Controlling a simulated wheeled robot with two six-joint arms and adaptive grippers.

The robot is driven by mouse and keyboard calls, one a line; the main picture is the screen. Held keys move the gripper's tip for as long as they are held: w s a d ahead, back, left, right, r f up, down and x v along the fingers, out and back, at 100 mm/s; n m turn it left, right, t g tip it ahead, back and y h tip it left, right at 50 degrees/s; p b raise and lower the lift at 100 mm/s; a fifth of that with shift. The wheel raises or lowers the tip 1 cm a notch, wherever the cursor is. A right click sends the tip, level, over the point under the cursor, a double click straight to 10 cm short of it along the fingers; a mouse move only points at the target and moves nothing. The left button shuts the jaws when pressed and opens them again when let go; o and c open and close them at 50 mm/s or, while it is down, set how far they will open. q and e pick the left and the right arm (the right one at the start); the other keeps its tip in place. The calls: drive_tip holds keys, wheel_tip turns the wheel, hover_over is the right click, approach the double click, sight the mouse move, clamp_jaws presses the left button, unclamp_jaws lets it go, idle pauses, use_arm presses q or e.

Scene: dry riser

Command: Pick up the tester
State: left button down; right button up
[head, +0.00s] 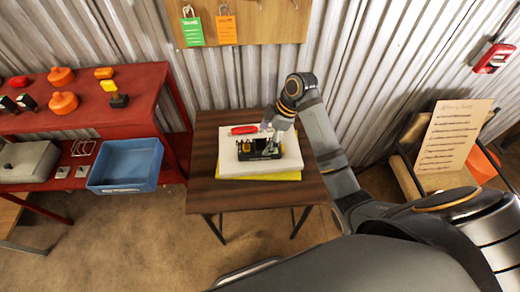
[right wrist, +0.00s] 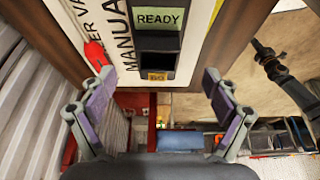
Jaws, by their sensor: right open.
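The tester (head: 247,149) is a dark device with a yellow part, lying on a white manual (head: 287,160) on the small brown table. In the right wrist view the tester (right wrist: 158,43) shows a green READY screen and a yellow button, beside the manual's lettering (right wrist: 112,30). My right gripper (head: 272,146) is over the tester and hides part of it. In the right wrist view my right gripper (right wrist: 157,76) is open, its fingers apart on either side of the tester's near end, with nothing held. My left gripper is not in view.
A red object (head: 244,129) lies on the manual, left of my gripper. Something yellow (head: 285,176) lies beneath the manual. A red bench (head: 130,82) with orange items and a blue bin (head: 125,187) stands left. A tag board (head: 265,20) hangs behind. The table's front (head: 260,202) is bare.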

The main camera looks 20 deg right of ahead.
sight(256, 148)
drive_tip(key=shift+w+a+f, duration=0.2)
drive_tip(key=shift+a+f, duration=0.05)
drive_tip(key=shift+f, duration=0.4)
drive_tip(key=shift+w+f, duration=0.1)
drive_tip(key=shift+f, duration=0.05)
drive_tip(key=shift+a, duration=0.1)
drive_tip(key=x, duration=0.5)
drive_tip(key=shift+w+a, duration=0.1)
drive_tip(key=shift+a, duration=0.15)
drive_tip(key=shift+c, duration=1.1)
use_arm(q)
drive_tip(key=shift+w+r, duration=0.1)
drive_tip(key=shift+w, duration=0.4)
use_arm(e)
drive_tip(key=c, duration=1.3)
